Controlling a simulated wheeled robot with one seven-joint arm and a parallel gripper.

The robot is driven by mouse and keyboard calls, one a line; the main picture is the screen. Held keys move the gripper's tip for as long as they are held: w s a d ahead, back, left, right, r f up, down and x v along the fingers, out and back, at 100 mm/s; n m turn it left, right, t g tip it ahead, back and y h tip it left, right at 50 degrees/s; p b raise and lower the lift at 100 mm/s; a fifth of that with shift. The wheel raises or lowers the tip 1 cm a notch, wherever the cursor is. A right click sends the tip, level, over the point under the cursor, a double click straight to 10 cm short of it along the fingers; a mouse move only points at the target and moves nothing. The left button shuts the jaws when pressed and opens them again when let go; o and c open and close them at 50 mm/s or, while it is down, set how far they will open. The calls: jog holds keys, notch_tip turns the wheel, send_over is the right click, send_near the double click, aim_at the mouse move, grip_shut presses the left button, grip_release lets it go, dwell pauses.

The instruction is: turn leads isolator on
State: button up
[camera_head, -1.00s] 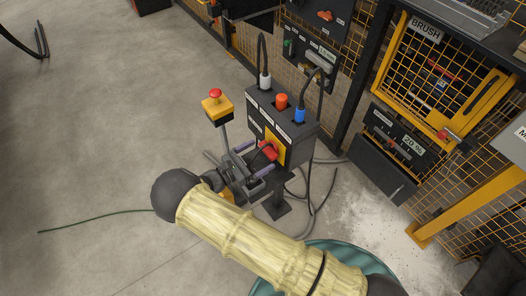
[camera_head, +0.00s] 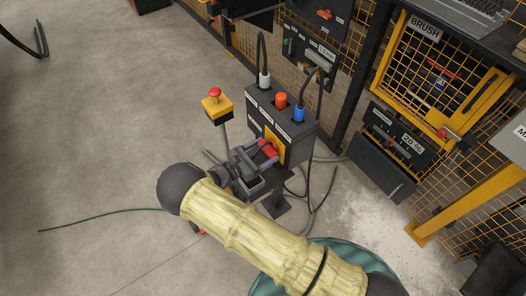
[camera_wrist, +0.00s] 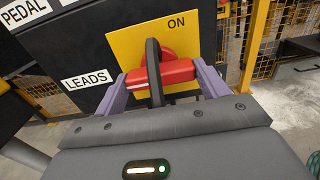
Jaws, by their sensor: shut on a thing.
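The leads isolator is a red handle (camera_wrist: 180,71) on a yellow plate (camera_wrist: 125,45), beside a white "LEADS" label (camera_wrist: 87,79). "ON" is printed at the plate's upper right. In the wrist view the handle lies nearly level, and a dark upright band crosses in front of it. My gripper (camera_wrist: 158,82) is shut on the handle, with a purple finger at each end of it. In the head view the red handle (camera_head: 268,149) is partly hidden by my gripper (camera_head: 259,154) at the front of the dark box (camera_head: 296,149).
The box top carries a white plug (camera_head: 264,80), an orange one (camera_head: 281,101) and a blue one (camera_head: 299,115), with black cables. A yellow box with a red button (camera_head: 216,106) stands close left. Yellow mesh guarding lies behind and right. Open floor is left.

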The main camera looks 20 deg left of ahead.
jog(key=m+b, duration=0.1)
jog(key=m, duration=0.3)
jog(key=m+b, duration=0.1)
jog(key=m, duration=0.3)
jog(key=shift+m, duration=0.4)
jog(key=shift+m+b, duration=1.25)
jog(key=shift+m, duration=3.35)
jog(key=o, duration=1)
